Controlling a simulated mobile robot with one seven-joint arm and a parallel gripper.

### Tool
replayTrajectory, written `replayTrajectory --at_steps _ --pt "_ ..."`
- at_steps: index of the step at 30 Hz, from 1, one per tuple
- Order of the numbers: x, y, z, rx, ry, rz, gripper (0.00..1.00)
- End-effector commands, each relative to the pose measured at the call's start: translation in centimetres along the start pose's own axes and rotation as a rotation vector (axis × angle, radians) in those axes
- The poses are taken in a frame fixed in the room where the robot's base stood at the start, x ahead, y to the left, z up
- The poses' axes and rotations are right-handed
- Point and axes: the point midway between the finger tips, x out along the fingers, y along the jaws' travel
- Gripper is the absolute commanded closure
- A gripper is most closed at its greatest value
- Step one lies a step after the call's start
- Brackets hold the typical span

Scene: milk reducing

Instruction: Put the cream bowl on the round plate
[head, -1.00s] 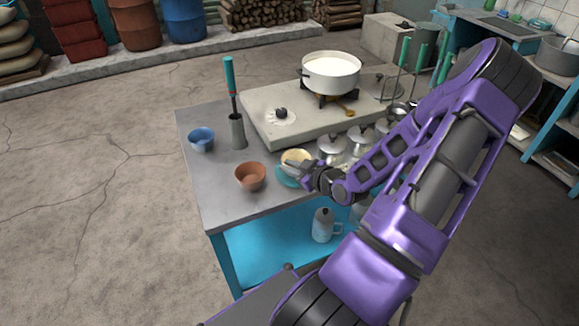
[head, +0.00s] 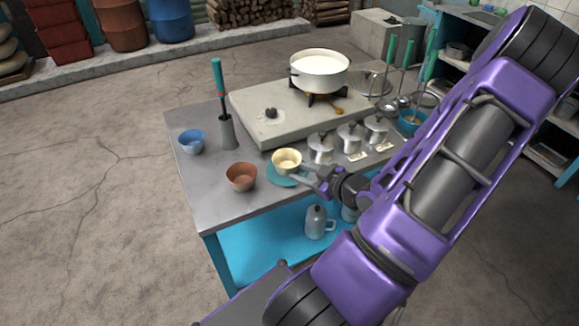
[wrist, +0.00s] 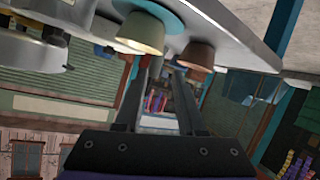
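The cream bowl (head: 287,158) stands upright on the round teal plate (head: 279,179), towards the plate's back side. The wrist view, turned upside down, shows the cream bowl (wrist: 140,32) resting against the teal plate (wrist: 172,13). My gripper (head: 308,178) is just right of the bowl and plate in the head view, apart from the bowl. In the wrist view my gripper (wrist: 160,65) has its two fingers spread with nothing between them. The plate's right edge is partly hidden by a finger.
A terracotta bowl (head: 241,176) stands left of the plate, and a blue bowl (head: 192,141) farther left. Metal pots (head: 321,147) stand right of the plate. Behind are the stove slab (head: 250,109) and a white pot of milk (head: 319,72). A metal jug (head: 316,222) stands on the lower shelf.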

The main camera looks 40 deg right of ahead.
Motion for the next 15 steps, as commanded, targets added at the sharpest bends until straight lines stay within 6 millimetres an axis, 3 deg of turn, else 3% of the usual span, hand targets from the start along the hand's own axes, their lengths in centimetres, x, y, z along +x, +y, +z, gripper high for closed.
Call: replayTrajectory --at_steps 6,15 --pt "-2.3 0.0 0.0 -0.001 -0.001 0.000 0.61" --pt "-2.5 0.0 0.0 0.000 0.001 0.000 0.61"
